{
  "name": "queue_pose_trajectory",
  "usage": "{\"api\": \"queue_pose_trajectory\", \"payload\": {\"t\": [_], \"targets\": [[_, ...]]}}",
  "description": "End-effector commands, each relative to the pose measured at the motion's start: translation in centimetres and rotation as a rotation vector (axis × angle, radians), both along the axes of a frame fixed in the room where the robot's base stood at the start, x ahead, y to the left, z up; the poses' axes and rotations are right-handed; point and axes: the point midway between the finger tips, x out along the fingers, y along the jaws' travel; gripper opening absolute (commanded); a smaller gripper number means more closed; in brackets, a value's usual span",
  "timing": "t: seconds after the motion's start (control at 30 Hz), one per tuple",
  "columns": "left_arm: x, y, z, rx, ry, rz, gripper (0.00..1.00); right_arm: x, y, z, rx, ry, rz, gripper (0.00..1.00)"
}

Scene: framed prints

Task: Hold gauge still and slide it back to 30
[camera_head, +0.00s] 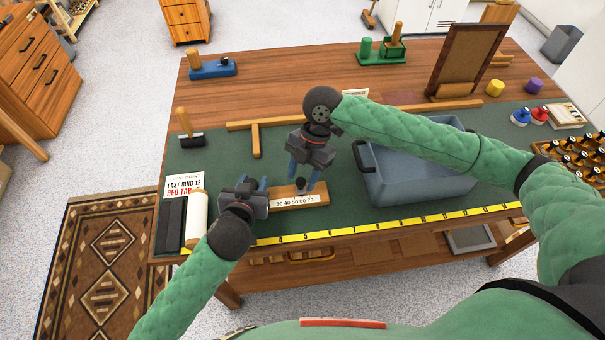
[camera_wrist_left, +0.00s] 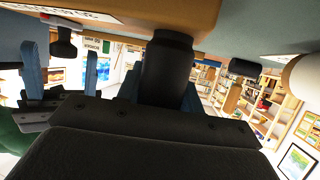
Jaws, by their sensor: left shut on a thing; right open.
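The gauge (camera_head: 278,203) is a wooden block with a white number scale (camera_head: 297,201) on its front, lying on the green mat. A dark knob (camera_head: 300,184) stands on it, behind about the middle of the scale. My left gripper (camera_head: 254,185) is shut at the gauge's left end; in the left wrist view its blue fingers flank a dark round post (camera_wrist_left: 167,72) under the wooden block (camera_wrist_left: 130,18). My right gripper (camera_head: 302,178) is open, its fingers on either side of the knob (camera_wrist_left: 63,46), with a gap showing in the left wrist view.
A blue-grey bin (camera_head: 400,188) stands just right of the gauge. A yellow ruler strip (camera_head: 390,224) runs along the table's front edge. A white roll (camera_head: 197,217) and a lettered card (camera_head: 184,187) are on the left. A T-shaped wooden piece (camera_head: 256,140) lies behind.

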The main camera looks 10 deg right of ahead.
Motion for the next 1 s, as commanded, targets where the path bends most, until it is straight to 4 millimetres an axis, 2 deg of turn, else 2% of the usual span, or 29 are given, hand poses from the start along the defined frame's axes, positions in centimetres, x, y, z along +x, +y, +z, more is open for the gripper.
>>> {"api": "queue_pose_trajectory", "payload": {"t": [0.27, 0.37, 0.5, 0.53, 0.77, 1.0], "targets": [[0.0, 0.0, 0.1, 0.000, -0.001, 0.000, 0.01, 0.0, 0.0, -0.2, 0.000, 0.000, 0.000, 0.46], [0.0, 0.0, 0.1, 0.000, -0.001, 0.000, 0.01, 0.0, 0.0, -0.2, 0.000, 0.000, 0.000, 0.30], [0.0, 0.0, 0.1, 0.000, -0.001, 0.000, 0.01, 0.0, 0.0, -0.1, 0.000, 0.000, 0.000, 0.03], [0.0, 0.0, 0.1, 0.000, -0.001, 0.000, 0.01, 0.0, 0.0, -0.1, -0.001, -0.001, 0.000, 0.00], [0.0, 0.0, 0.1, 0.000, -0.001, 0.000, 0.01, 0.0, 0.5, -0.1, 0.001, -0.001, 0.000, 0.00], [0.0, 0.0, 0.1, -0.001, -0.001, -0.001, 0.01, 0.0, 2.9, -0.2, 0.001, -0.001, 0.001, 0.00]]}}
